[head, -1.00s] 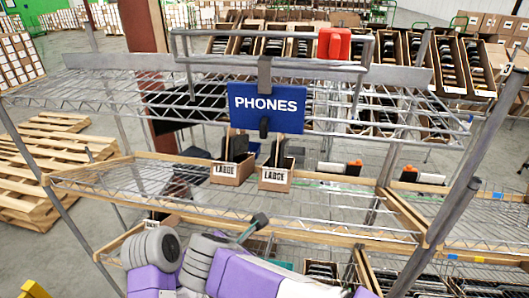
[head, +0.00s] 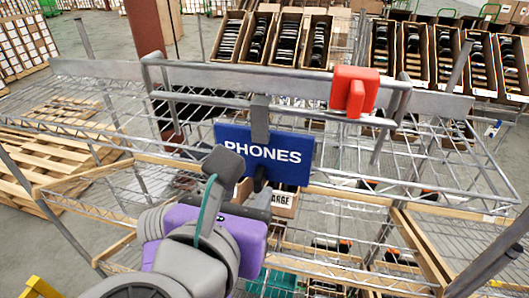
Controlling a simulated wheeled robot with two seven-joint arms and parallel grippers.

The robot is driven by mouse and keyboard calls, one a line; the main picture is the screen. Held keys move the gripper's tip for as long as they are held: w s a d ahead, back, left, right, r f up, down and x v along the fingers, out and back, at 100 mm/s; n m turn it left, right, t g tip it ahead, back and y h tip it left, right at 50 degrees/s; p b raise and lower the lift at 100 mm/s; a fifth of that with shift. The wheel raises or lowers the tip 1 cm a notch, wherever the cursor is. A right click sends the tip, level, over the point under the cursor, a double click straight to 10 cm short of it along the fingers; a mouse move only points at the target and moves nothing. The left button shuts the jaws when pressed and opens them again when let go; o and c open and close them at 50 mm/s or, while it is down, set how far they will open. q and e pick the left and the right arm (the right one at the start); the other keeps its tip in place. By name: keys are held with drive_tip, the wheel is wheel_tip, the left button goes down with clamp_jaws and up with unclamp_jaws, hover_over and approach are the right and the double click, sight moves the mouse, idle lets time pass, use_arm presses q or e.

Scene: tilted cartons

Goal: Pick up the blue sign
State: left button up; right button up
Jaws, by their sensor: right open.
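The blue sign (head: 285,158) reads PHONES in white letters. It hangs upright from a grey bracket (head: 260,118) on the upper rail of the wire rack, with a dark clip at its lower middle. My right gripper (head: 232,186), purple and grey, comes up from below. It is open and empty in front of the sign's lower left corner, and a grey finger hides a little of that corner. I cannot tell whether it touches the sign. My left gripper is not in view.
A red object (head: 353,92) sits on the rack's top rail, right of the sign. The wire shelf (head: 440,165) and metal posts surround the sign. A carton marked LARGE (head: 284,203) is partly hidden below it. Tilted cartons (head: 290,38) of dark items stand behind.

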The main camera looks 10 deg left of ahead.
sight(256, 185)
drive_tip(key=x, duration=0.5)
drive_tip(key=shift+w+d+f, duration=0.1)
drive_tip(key=shift+w+f, duration=0.15)
drive_tip(key=shift+f, duration=0.2)
clamp_jaws()
